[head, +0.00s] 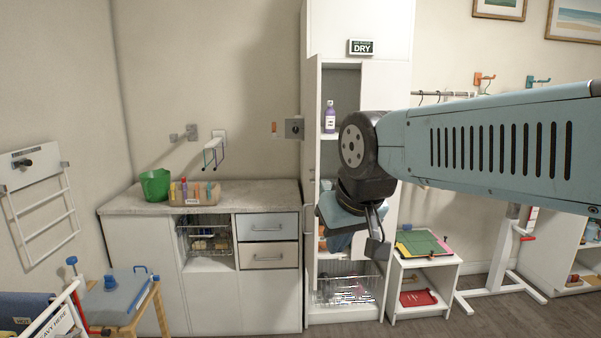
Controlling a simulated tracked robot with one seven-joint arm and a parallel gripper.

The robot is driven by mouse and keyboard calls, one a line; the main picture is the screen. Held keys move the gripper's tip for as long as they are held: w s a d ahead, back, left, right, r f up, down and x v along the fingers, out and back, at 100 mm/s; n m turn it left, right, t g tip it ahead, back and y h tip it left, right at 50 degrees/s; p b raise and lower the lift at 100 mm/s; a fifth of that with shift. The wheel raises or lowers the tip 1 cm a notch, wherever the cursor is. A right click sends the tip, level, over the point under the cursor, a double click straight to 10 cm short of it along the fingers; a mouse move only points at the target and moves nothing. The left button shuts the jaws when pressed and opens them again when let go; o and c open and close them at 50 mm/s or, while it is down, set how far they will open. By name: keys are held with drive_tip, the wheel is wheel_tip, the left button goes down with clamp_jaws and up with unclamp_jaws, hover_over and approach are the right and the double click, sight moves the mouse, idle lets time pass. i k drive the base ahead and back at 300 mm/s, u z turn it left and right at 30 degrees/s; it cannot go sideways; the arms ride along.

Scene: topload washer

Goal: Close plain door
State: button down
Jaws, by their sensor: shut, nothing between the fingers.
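A tall white cabinet (345,22) stands at the middle, open at the front. A narrow white panel (314,150) at the left of its opening looks like a plain door swung out and seen nearly edge-on. Another plain white panel (385,85) covers the right part of the front; I cannot tell which one the task means. My gripper (377,240) hangs in front of the cabinet's right part, pointing down. It is shut and empty. It appears apart from the left panel. My arm hides part of the right panel and the middle shelves.
A purple bottle (330,118) stands on a cabinet shelf; a wire basket (345,290) is at the bottom. A counter (120,207) with drawers (268,226) is left, a low white stand (424,265) right. Floor shows at the lower right.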

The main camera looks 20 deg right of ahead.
sight(313, 65)
drive_tip(key=u, duration=0.1)
drive_tip(key=i, duration=1)
drive_tip(key=z, duration=0.1)
